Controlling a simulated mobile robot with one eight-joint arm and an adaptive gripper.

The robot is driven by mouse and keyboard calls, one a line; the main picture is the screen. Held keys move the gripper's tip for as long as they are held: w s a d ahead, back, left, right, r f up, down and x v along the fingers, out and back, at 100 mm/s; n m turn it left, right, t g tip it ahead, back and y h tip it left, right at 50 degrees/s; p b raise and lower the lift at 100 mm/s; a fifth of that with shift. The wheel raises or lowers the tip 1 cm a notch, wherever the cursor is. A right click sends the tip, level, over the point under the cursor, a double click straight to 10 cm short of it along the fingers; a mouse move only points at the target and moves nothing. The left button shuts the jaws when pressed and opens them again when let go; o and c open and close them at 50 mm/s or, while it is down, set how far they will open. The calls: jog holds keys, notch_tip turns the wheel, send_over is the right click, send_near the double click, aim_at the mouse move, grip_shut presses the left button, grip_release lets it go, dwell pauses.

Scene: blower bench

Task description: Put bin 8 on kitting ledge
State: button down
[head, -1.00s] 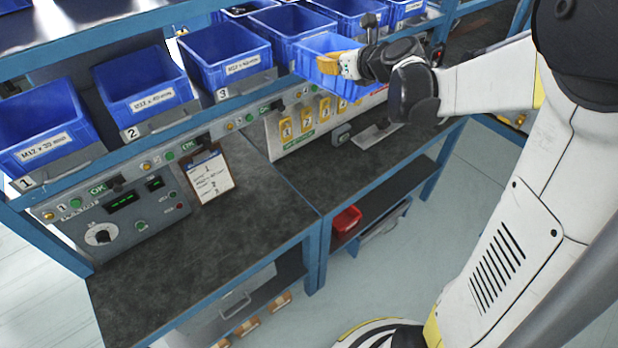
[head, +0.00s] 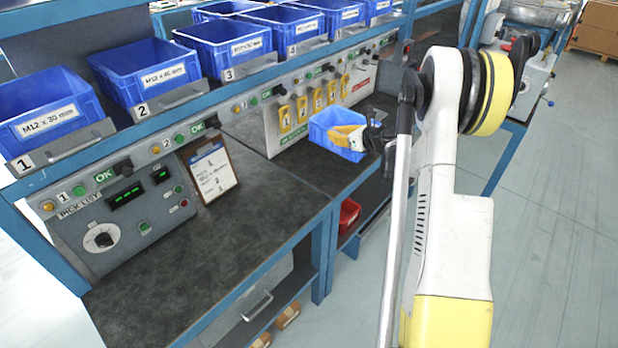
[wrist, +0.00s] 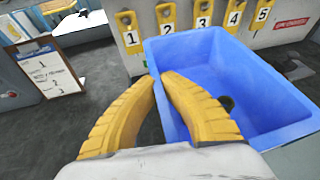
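An open blue bin (head: 325,124) is over the dark worktop (head: 318,172), in front of the numbered yellow tags; no number is readable on it. It also shows in the wrist view (wrist: 262,88), looking empty apart from a small dark spot. My gripper (head: 346,134) has its yellow fingers closed on the bin's near left wall; in the wrist view the fingertips (wrist: 162,78) meet at that wall, one outside and one inside. The bin looks about level. I cannot tell whether its base touches the worktop. No surface is labelled as the kitting ledge.
Several blue bins stand on the numbered shelf above, such as bin 2 (head: 150,75). A panel with yellow tags (head: 302,108) stands behind the held bin. A clipboard (head: 212,170) leans at the left. A red bin (head: 349,214) sits on the lower shelf. The left worktop is clear.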

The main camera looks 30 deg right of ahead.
jog(key=a+f+b, duration=0.2)
jog(key=a+f, duration=0.1)
jog(key=w+a+f+b, duration=0.1)
jog(key=a+f+b, duration=0.1)
jog(key=a+f, duration=0.2)
jog(key=a+f+b, duration=0.3)
jog(key=a+f, duration=0.1)
jog(key=shift+w+f, duration=0.1)
jog(key=shift+w, duration=0.25)
jog(key=c, duration=1.7)
grip_release()
jog(key=shift+o, duration=0.4)
